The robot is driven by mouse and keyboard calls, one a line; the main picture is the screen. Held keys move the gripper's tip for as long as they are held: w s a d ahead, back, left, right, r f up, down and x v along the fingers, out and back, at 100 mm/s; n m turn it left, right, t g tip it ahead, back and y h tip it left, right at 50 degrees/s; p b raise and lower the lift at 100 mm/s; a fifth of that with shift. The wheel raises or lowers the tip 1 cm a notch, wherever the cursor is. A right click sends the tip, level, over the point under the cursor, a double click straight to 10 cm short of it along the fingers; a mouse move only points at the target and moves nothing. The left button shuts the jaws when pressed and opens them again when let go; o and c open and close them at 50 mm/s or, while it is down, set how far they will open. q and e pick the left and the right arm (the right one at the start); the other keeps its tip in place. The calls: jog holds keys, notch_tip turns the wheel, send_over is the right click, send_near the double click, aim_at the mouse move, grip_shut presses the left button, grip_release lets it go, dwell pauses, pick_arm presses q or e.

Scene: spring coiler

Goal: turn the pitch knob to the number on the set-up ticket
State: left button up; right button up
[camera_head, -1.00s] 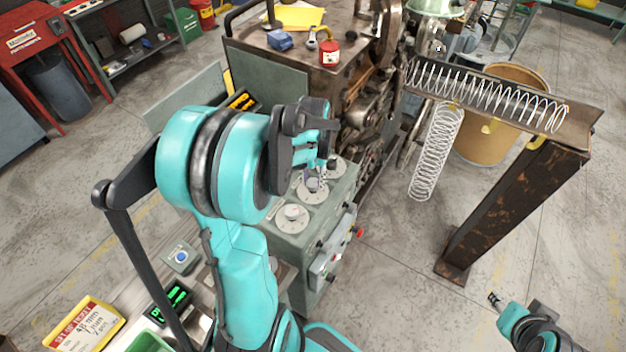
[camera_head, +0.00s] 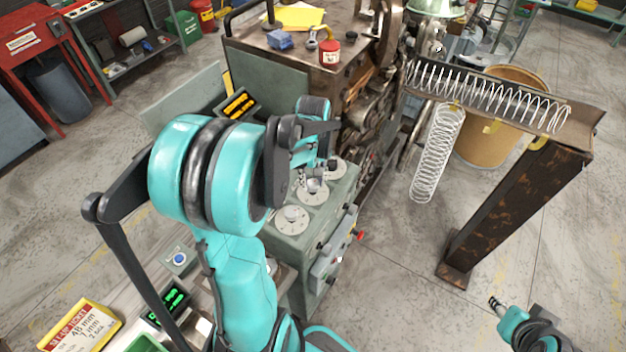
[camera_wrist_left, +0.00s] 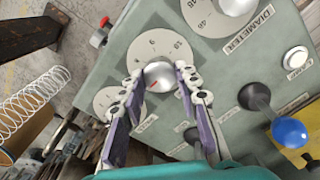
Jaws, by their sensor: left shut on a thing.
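The middle dial's silver knob (camera_wrist_left: 160,77) has a red pointer line and sits on a pale numbered disc (camera_wrist_left: 148,48); its name label is too small and partly covered to read. My left gripper (camera_wrist_left: 157,84) has its fingers on either side of this knob and is shut on it. In the head view my left gripper (camera_head: 314,176) is at the middle dial (camera_head: 313,192) of three on the grey-green panel. The set-up ticket (camera_head: 80,325) lies at the lower left and seems to read 48 mm, 7 mm and a third line. My right gripper (camera_head: 496,303) is low at the right, away from the panel.
The diameter dial (camera_wrist_left: 220,14) is beside the held knob, and another dial (camera_wrist_left: 108,100) is on its other side. A blue-ended lever (camera_wrist_left: 288,131) and a white button (camera_wrist_left: 295,57) are close by. A spring trough (camera_head: 490,92) on a rusty post stands right of the machine.

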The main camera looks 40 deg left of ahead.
aim_at(313, 183)
pick_arm(q)
jog(key=shift+n, duration=0.5)
jog(key=o, duration=1.2)
jog(key=shift+c, duration=0.2)
jog(key=shift+r, duration=0.15)
notch_tip(313, 183, up, 12)
jog(key=shift+f, duration=0.2)
